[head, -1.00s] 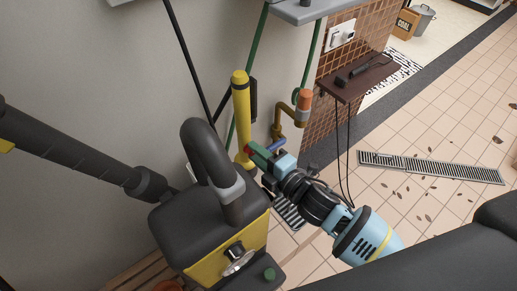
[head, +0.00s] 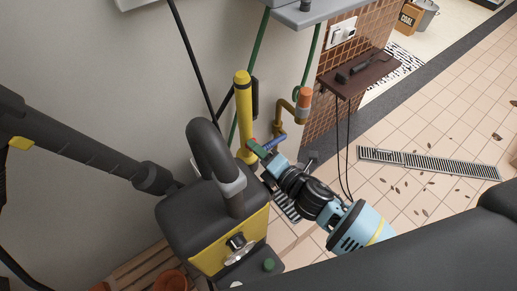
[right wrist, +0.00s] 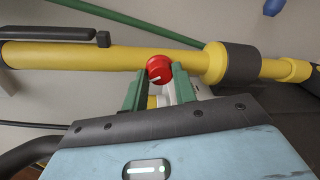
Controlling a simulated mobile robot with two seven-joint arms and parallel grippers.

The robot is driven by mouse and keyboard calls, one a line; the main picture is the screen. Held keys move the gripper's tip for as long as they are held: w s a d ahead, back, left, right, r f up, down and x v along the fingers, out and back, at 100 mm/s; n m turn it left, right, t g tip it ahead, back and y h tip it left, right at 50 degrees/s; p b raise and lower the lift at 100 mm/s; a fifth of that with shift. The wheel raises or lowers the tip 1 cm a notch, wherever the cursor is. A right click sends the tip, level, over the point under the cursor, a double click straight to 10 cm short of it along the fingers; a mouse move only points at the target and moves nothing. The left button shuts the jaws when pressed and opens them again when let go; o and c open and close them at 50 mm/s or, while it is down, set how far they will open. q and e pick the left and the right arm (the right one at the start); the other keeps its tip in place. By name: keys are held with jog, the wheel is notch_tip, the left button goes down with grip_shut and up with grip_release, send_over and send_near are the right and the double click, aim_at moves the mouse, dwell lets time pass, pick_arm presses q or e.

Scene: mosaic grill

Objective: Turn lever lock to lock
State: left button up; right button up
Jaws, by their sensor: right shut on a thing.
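A red round knob (right wrist: 160,70) with a white mark shows in the right wrist view, in front of a yellow pipe (right wrist: 100,57). My right gripper (right wrist: 157,88) has its green fingers on both sides of the knob and is shut on it. In the head view, my right gripper (head: 256,151) reaches the lower part of the upright yellow pipe (head: 243,110) by the wall. A blue handle (head: 274,143) on the brass pipe lies just behind the fingertips. I see no left gripper.
A yellow and black machine (head: 235,245) with a looped black hose (head: 205,150) stands close on the left. A brass pipe with an orange cap (head: 304,97) is right of the yellow pipe. A brown wall shelf (head: 362,78) hangs behind. The tiled floor (head: 430,140) at right is largely open.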

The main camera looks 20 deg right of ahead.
jog(key=o, duration=1)
jog(key=shift+v, duration=3.95)
